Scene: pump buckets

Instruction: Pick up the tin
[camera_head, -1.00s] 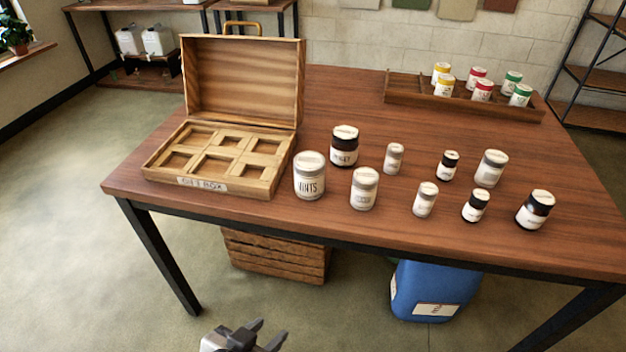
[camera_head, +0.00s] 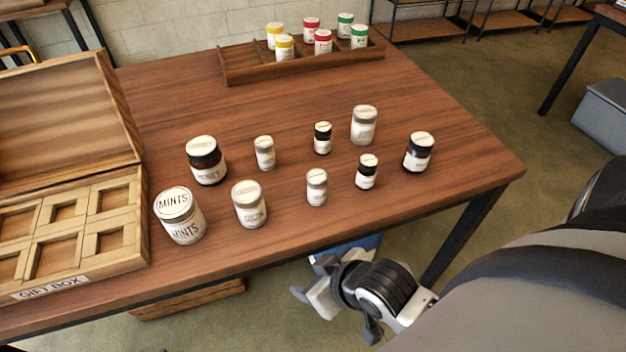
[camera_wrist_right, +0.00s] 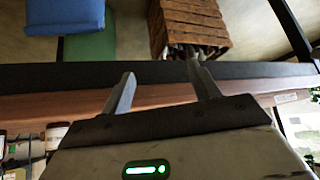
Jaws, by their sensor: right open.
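A round, pale tin labelled MINTS (camera_head: 181,216) stands upright on the wooden table, just right of the gift box, in the head view. I cannot tell whether other pale containers there are also tins. My right gripper (camera_head: 312,279) is below and in front of the table's front edge, right of the MINTS tin and apart from it. It is open and empty; its two spread fingers also show in the right wrist view (camera_wrist_right: 160,75). My left gripper is out of view.
The open gift box (camera_head: 70,235) has empty compartments. A wooden rack (camera_head: 300,68) with coloured cans is at the back. A blue container (camera_wrist_right: 85,35) and wooden crate (camera_wrist_right: 190,28) are beneath.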

